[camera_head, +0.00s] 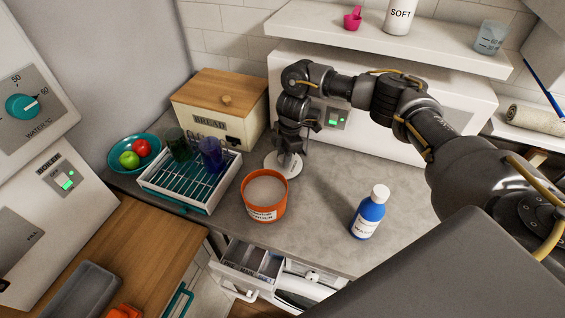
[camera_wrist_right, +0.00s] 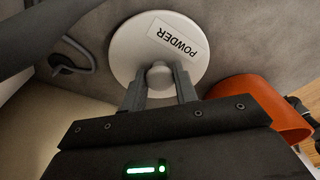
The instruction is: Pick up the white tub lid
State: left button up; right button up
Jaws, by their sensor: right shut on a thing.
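The white tub lid (camera_head: 272,166) is a round disc with a knob and a label reading POWDER. It lies at or just above the grey counter, behind the orange tub; I cannot tell if it touches the counter. It also shows in the right wrist view (camera_wrist_right: 140,62). My right gripper (camera_head: 287,157) points down over the lid, and its fingers (camera_wrist_right: 160,84) are shut on the lid's knob. The open orange tub (camera_head: 264,208) of white powder stands just in front; its side shows at the right of the wrist view (camera_wrist_right: 262,104). My left gripper is not in view.
A dish rack (camera_head: 160,198) with cups stands left of the tub, before the bread bin (camera_head: 222,118). A blue bottle (camera_head: 368,215) stands to the right. A drawer (camera_head: 252,262) is open below the counter's front edge. A shelf (camera_head: 425,42) overhangs the back.

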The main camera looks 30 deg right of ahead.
aim_at(274, 165)
jog(key=a+r+n, duration=0.1)
jog(key=a+r, duration=0.2)
jog(key=r, duration=1.1)
jog(key=s+a+r+n+g+h, duration=0.1)
jog(key=s+a+r+n, duration=0.1)
jog(key=s+a+n, duration=0.6)
jog(key=s+n, duration=0.3)
jog(key=n, duration=0.1)
jog(key=shift+a+r+g, duration=0.2)
jog(key=shift+a+g, duration=0.05)
jog(key=shift+g, duration=0.15)
jog(key=shift+f+b, duration=0.15)
jog(key=shift+b, duration=0.2)
